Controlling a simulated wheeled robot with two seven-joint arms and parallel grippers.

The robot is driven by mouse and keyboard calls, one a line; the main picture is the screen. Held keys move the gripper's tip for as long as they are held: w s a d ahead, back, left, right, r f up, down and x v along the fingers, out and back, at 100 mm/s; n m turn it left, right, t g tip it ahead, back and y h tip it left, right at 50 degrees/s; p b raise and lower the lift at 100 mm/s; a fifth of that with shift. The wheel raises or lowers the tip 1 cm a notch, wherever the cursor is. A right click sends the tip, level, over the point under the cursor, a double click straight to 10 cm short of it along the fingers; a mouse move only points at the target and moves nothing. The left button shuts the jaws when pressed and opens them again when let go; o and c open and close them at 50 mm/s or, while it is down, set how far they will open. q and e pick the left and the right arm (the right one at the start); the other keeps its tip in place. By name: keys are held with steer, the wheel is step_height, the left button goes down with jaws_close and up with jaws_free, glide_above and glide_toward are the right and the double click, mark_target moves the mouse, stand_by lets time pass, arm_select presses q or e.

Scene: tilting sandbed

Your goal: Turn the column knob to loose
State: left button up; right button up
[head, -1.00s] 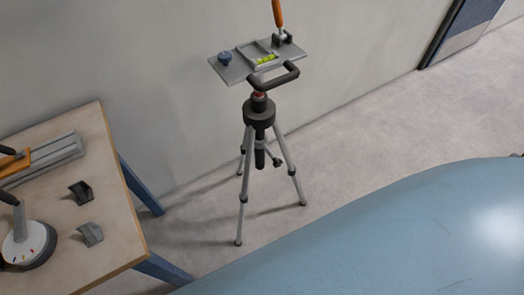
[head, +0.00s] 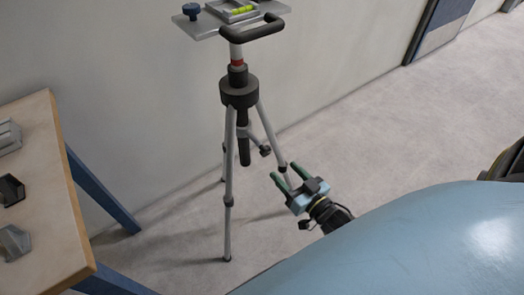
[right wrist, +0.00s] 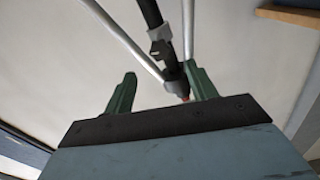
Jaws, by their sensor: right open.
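A tripod (head: 240,93) stands on the floor by the wall, with a dark central column (head: 244,150) between its grey legs. A small dark knob (head: 265,151), which looks like the column knob, sticks out to the right on a short stem. Its setting cannot be read. My right gripper (head: 284,170) is open, with two green fingers, to the lower right of the knob and apart from it in the picture. In the right wrist view, the gripper (right wrist: 160,72) shows empty, and a dark knob-like part (right wrist: 160,48) lies beyond the fingers. My left gripper is out of view.
A grey plate (head: 211,26) with a blue knob (head: 191,10), a bubble level (head: 243,10) and a dark handle (head: 253,32) tops the tripod. The floor (head: 370,140) to the right is clear.

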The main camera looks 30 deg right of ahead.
mark_target(267, 153)
steer(key=w+b, duration=0.1)
steer(key=w, duration=0.2)
steer(key=w+b, duration=0.1)
steer(key=w, duration=0.3)
steer(key=w+b, duration=0.1)
steer(key=w, duration=0.2)
steer(key=shift+w+a+f, duration=0.1)
steer(key=shift+w+a, duration=0.2)
steer(key=shift+a, duration=0.1)
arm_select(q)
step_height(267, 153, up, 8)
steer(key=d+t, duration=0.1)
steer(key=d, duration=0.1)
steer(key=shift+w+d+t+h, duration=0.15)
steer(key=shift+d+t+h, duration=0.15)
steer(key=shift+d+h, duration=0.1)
arm_select(e)
steer(key=shift+w, duration=0.7)
steer(key=shift+c, duration=0.5)
